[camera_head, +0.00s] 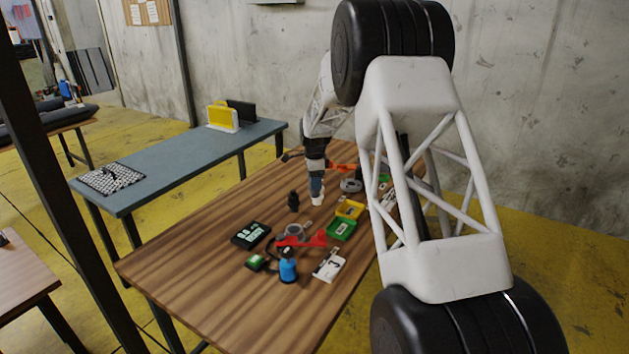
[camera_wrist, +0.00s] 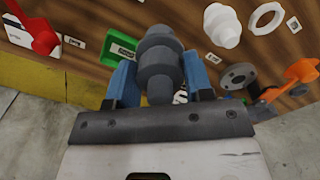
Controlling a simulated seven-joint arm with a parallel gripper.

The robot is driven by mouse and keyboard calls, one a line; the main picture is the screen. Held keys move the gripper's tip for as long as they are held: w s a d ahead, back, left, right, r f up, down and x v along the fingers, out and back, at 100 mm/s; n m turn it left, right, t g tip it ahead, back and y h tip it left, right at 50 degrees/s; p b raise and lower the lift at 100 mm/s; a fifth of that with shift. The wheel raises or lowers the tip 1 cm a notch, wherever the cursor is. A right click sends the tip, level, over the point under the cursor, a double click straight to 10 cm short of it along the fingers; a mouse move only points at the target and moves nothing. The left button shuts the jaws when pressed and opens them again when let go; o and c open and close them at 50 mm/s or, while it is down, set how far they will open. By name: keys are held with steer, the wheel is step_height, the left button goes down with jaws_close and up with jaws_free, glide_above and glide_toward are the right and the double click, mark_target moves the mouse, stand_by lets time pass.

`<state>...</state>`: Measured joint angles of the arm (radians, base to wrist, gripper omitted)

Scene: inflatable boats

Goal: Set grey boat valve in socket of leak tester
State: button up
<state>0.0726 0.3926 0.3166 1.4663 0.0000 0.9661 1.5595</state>
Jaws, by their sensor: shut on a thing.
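My gripper (camera_wrist: 160,64) is shut on the grey boat valve (camera_wrist: 158,48), whose stepped round body sits between the two blue fingers in the wrist view. In the head view my gripper (camera_head: 316,186) is low over the far part of the wooden table; the valve cannot be made out there. I cannot tell for sure whether this is the leak tester's socket.
A white valve (camera_wrist: 222,26) and white ring (camera_wrist: 267,19) are near the gripper. Green tray (camera_head: 341,230), yellow tray (camera_head: 349,208), red tool (camera_head: 312,240), blue bottle (camera_head: 289,268) and black device (camera_head: 251,234) crowd the table (camera_head: 190,270). Its left front is clear.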

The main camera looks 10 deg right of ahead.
steer(key=s+a+r, duration=0.1)
steer(key=s+a, duration=0.8)
steer(key=shift+s+a, duration=0.35)
steer(key=shift+f, duration=0.1)
steer(key=shift+f, duration=4.25)
steer(key=shift+f, duration=0.55)
steer(key=o, duration=1.5)
steer(key=shift+c, duration=0.2)
steer(key=shift+r, duration=0.15)
step_height(320, 180, up, 8)
steer(key=shift+f, duration=0.2)
